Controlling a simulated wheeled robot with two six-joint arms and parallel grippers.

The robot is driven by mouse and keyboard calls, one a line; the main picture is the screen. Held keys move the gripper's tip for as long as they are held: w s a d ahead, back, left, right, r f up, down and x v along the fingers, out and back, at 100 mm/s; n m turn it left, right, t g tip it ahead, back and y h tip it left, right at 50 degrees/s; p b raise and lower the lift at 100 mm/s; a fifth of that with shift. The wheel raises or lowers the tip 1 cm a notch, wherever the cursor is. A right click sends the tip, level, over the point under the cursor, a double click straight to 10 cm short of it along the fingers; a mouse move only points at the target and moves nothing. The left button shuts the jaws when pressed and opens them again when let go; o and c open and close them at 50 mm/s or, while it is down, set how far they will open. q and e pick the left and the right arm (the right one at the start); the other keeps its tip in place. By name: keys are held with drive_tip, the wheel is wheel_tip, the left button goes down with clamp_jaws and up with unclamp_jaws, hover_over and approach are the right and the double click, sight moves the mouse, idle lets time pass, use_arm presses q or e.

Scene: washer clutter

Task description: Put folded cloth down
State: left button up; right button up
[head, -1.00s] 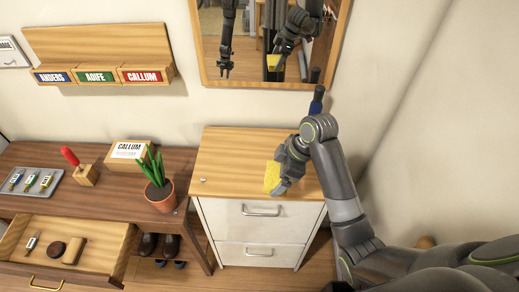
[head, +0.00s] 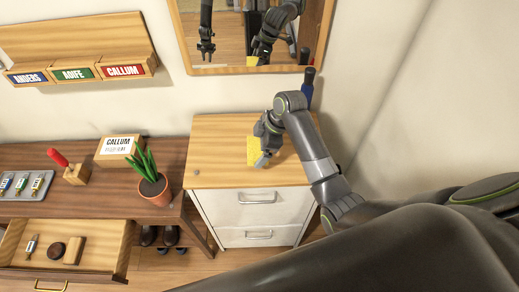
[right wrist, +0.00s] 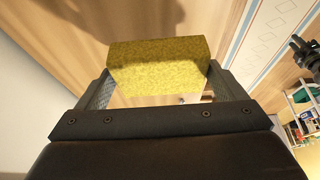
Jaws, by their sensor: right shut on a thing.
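The folded cloth (head: 253,150) is a thick yellow block over the wooden top of the white cabinet (head: 220,178). My right gripper (head: 260,157) is shut on it. In the right wrist view the cloth (right wrist: 158,65) sits between the two fingers, with a wood surface behind it. I cannot tell whether the cloth touches the cabinet top. My left gripper shows only as a reflection in the mirror.
A potted plant (head: 153,181) stands on the brown desk (head: 105,207) left of the cabinet. The desk's drawer (head: 98,259) is open with small items inside. A framed mirror (head: 250,69) hangs behind. The cabinet top's left part is mostly clear.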

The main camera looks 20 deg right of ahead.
sight(259, 149)
drive_tip(key=shift+w+d+f, duration=0.1)
drive_tip(key=shift+w+f, duration=0.1)
drive_tip(key=shift+f, duration=0.3)
drive_tip(key=shift+w+d+f, duration=0.1)
drive_tip(key=shift+w+f, duration=0.1)
drive_tip(key=shift+f, duration=0.3)
drive_tip(key=shift+w+f, duration=0.5)
drive_tip(key=shift+f, duration=0.25)
use_arm(q)
drive_tip(key=w+r+t, duration=0.1)
drive_tip(key=w, duration=0.7)
use_arm(e)
drive_tip(key=shift+a+f+p, duration=0.3)
drive_tip(key=shift+f, duration=0.15)
drive_tip(key=shift+s+f, duration=0.15)
drive_tip(key=o, duration=0.7)
drive_tip(key=shift+c, duration=0.2)
drive_tip(key=shift+r, duration=0.25)
drive_tip(key=shift+d+r, duration=0.2)
drive_tip(key=shift+r, duration=0.05)
use_arm(q)
drive_tip(key=shift+g, duration=0.3)
drive_tip(key=shift+s+a+f+b, duration=0.2)
drive_tip(key=shift+s+f+b, duration=1.45)
drive_tip(key=shift+s+f, duration=0.15)
use_arm(e)
drive_tip(key=shift+v, duration=5.65)
